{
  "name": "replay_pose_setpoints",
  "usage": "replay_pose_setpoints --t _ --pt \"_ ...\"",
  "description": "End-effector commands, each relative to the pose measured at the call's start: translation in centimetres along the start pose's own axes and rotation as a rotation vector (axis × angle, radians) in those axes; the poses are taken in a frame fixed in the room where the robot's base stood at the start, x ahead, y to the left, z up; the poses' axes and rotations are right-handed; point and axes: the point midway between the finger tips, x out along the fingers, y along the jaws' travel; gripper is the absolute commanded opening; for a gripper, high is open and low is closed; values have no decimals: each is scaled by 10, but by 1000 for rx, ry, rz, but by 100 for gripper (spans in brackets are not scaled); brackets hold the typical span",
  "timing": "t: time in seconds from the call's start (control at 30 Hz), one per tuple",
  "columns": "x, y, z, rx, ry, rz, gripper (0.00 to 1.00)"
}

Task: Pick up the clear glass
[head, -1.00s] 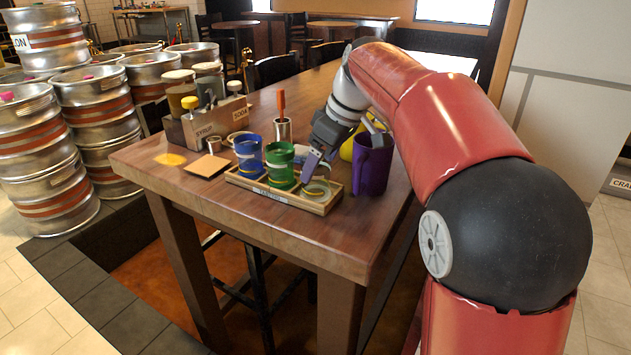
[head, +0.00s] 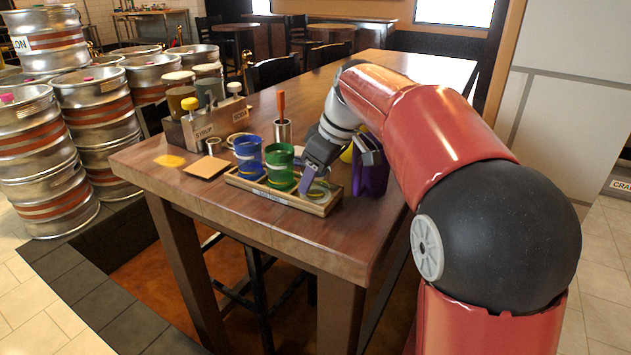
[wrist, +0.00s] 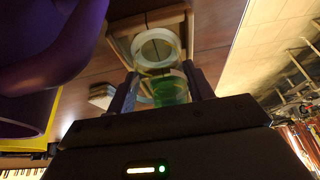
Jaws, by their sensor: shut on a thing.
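The clear glass (head: 319,187) stands in the right end of the wooden tasting tray (head: 262,197), beside the green glass (head: 280,168) and the blue glass (head: 248,158). My gripper (head: 308,181) is down at the clear glass, with one purple-grey finger in front of its left side. In the wrist view my gripper's two fingers (wrist: 161,92) are on either side of the clear glass (wrist: 155,48), shut on it. Green shows between the fingers, through or behind the clear wall. Whether the glass's base touches the tray is hard to tell.
A purple pitcher (head: 370,178) stands close right of the tray, partly behind my arm; it looms large in the wrist view (wrist: 50,65). A metal cup (head: 283,131) with an orange-handled tool is behind. A syrup caddy (head: 205,125) and coaster (head: 207,167) are left. The table's front is clear.

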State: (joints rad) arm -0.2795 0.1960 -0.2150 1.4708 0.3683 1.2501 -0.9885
Motion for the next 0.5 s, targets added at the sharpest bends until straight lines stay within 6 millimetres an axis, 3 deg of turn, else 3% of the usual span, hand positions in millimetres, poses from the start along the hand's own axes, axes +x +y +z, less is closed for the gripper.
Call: replay_pose_setpoints --t 0.27,0.37,0.5 --pt "-6 0 -2 -1 1 1 26" --pt "-15 0 -7 -1 2 2 26" --pt "-41 1 -18 -2 3 3 26"
